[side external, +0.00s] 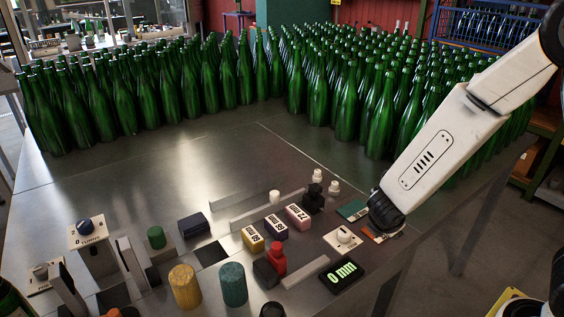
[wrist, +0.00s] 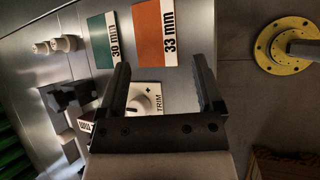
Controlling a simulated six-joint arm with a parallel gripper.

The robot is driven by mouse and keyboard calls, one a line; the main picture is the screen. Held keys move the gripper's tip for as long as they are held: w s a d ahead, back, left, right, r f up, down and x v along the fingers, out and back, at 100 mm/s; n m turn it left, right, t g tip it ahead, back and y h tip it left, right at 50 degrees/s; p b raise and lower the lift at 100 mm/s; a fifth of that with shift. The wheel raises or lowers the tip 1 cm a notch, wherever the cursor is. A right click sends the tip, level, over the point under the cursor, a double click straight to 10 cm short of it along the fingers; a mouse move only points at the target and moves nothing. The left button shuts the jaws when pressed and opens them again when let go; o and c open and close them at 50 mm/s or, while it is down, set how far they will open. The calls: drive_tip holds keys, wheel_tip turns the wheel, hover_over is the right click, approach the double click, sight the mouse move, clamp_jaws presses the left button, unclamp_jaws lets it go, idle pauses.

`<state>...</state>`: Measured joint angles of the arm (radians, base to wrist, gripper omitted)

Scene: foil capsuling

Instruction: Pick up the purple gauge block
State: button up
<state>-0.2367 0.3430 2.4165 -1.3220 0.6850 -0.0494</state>
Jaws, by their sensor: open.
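The purple gauge block (side external: 275,228) stands on the metal table in the side external view, with a white number label on its face. It is the middle one of three, between a yellow block (side external: 252,239) and a pink block (side external: 298,216). I cannot make out the purple block in the wrist view. My gripper (wrist: 160,75) is open and empty in the wrist view, its two dark fingers spread over the cards and the trim dial. In the side external view, my wrist is right of the blocks, above the cards and apart from the purple block.
A green card (wrist: 103,40), an orange card (wrist: 155,35) and a trim dial (side external: 343,239) lie near my gripper. A red-topped tool (side external: 277,258), a grey bar (side external: 305,274) and a 0 mm display (side external: 343,275) stand in front of the blocks. Green bottles (side external: 345,105) crowd behind.

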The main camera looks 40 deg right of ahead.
sight(280, 227)
drive_tip(key=w+n+t, duration=0.1)
drive_tip(key=n, duration=0.1)
drive_tip(key=w+a+n+t, duration=0.1)
drive_tip(key=w+n, duration=0.1)
drive_tip(key=w+a+n+t, duration=0.1)
drive_tip(key=w+n, duration=0.1)
drive_tip(key=shift+a, duration=0.25)
drive_tip(key=w+a+n+t, duration=0.1)
drive_tip(key=a+n, duration=0.1)
drive_tip(key=w+a+n+t+y, duration=0.1)
drive_tip(key=w+a+n+t, duration=0.1)
drive_tip(key=shift+w+f, duration=0.1)
drive_tip(key=shift+w, duration=0.05)
drive_tip(key=w+a+n+t+y, duration=0.1)
drive_tip(key=a+n, duration=0.1)
drive_tip(key=a, duration=0.1)
drive_tip(key=w+a+n+t+y, duration=0.1)
drive_tip(key=a+n+y, duration=0.1)
drive_tip(key=a+n, duration=0.1)
drive_tip(key=w+a+f+n+t+y, duration=0.1)
drive_tip(key=a+n+y, duration=0.1)
drive_tip(key=a+n, duration=0.1)
drive_tip(key=shift+a+t, duration=0.25)
drive_tip(key=shift+t, duration=0.15)
drive_tip(key=shift+a+f+n+y, duration=0.15)
drive_tip(key=shift+a+n+y, duration=0.35)
drive_tip(key=shift+a, duration=0.2)
drive_tip(key=shift+x, duration=1.3)
drive_tip(key=shift+w, duration=0.1)
drive_tip(key=shift+x, duration=2.55)
